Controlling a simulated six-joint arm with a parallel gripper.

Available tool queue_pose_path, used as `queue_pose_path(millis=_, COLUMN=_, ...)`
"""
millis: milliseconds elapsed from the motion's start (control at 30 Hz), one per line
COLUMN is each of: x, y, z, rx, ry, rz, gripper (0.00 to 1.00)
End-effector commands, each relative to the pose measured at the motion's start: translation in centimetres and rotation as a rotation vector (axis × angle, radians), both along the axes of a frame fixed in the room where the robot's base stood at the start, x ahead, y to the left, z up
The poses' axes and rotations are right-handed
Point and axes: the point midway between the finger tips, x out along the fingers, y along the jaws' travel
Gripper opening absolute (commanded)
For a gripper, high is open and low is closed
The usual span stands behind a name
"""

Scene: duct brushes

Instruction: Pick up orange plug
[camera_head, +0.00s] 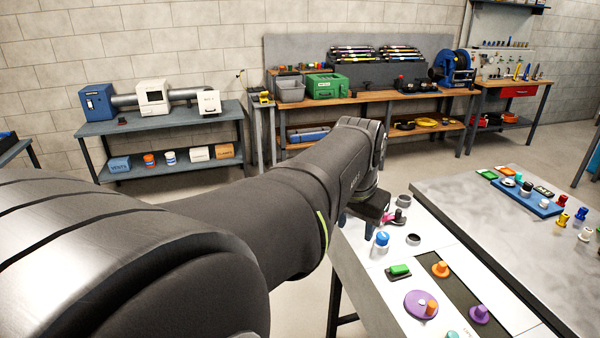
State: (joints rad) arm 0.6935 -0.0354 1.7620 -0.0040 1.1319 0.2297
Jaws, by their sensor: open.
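An orange plug (440,268) with a round base and a raised knob stands on the dark strip of the near work table. A second orange knob (432,307) shows at the right side of a purple disc (418,303), close in front of it. I cannot tell whether it is on the disc or beside it. My gripper (356,226) is at the far left end of the table, behind and left of the orange plug and apart from it. Its blue fingers point down and are open. My arm partly hides the gripper, and nothing shows between the fingers.
Near the gripper are a blue-capped jar (382,239), a dark ring (413,239) and a pink-and-dark item (396,217). A green block (399,271) and a purple plug (479,314) flank the orange plug. A grey table (480,225) adjoins on the right.

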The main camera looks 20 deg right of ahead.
Motion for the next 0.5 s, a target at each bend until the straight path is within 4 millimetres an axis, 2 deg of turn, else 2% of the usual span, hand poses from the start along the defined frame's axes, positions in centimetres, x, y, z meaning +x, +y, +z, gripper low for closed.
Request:
queue_pose_path(millis=33, x=0.9, y=-2.0, z=0.2, rx=0.015, ry=0.012, rz=-0.035, gripper=0.45)
queue_pose_path(millis=200, x=3.2, y=-8.0, z=0.5, rx=0.059, ry=0.040, rz=-0.153, gripper=0.45)
queue_pose_path(millis=367, x=4.6, y=-13.9, z=-0.1, rx=0.101, ry=0.065, rz=-0.262, gripper=0.45)
queue_pose_path(millis=500, x=5.2, y=-19.1, z=-1.3, rx=0.138, ry=0.088, rz=-0.358, gripper=0.45)
